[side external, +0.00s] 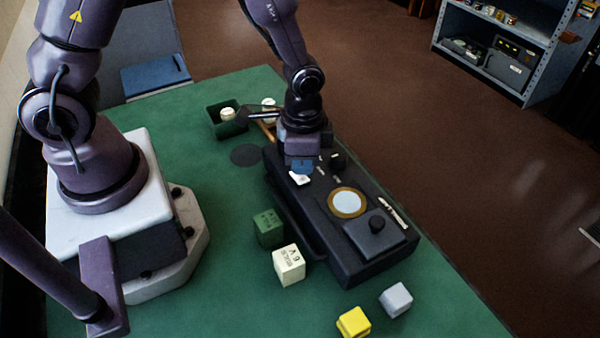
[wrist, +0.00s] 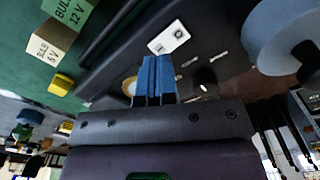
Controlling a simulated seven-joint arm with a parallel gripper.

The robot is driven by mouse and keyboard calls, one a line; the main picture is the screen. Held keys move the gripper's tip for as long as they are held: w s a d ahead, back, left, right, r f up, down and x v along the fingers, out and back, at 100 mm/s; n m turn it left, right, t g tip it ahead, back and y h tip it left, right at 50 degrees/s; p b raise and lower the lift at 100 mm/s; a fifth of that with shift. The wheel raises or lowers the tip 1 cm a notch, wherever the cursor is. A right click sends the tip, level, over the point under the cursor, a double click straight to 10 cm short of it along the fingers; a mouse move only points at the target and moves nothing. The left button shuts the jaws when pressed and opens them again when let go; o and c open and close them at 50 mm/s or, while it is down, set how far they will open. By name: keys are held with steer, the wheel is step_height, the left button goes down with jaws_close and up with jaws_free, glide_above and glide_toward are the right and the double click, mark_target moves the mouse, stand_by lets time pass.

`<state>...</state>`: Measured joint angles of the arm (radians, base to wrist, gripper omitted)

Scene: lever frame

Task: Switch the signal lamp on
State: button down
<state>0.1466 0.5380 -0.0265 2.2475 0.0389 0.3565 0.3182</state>
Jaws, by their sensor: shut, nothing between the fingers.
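A long black control box (side external: 310,235) stands on the green table. On it sits a round signal lamp (side external: 347,203) with a pale face and brass ring; I cannot tell whether it is lit. A small white switch plate (side external: 300,179) lies near the box's far end and shows in the wrist view (wrist: 168,38). Black knobs (side external: 338,160) sit beside it. My gripper (side external: 300,166) points down over that end, its blue fingers shut and empty, close to the plate. In the wrist view the fingertips (wrist: 154,62) are just short of the plate; contact is unclear.
A green block (side external: 268,228) and a cream block (side external: 288,264), labelled as bulbs, stand beside the box. A yellow block (side external: 354,322) and a grey block (side external: 396,299) lie at the near end. A dark green bin (side external: 228,122) stands at the back.

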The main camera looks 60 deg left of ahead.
steer(key=shift+f, duration=1.25)
stand_by(1.0)
steer(key=shift+r, duration=3.55)
steer(key=shift+s, duration=0.1)
steer(key=s, duration=0.2)
step_height(320, 180, up, 12)
steer(key=n+t, duration=0.1)
steer(key=n, duration=0.3)
glide_above(302, 180)
steer(key=s+a, duration=0.3)
steer(key=s, duration=0.3)
steer(key=s+a+r+n+t, duration=0.2)
steer(key=s+r+t, duration=0.2)
steer(key=r, duration=0.5)
steer(key=shift+s+a+r+t, duration=0.15)
steer(key=shift+s+t, duration=0.1)
steer(key=shift+t, duration=0.05)
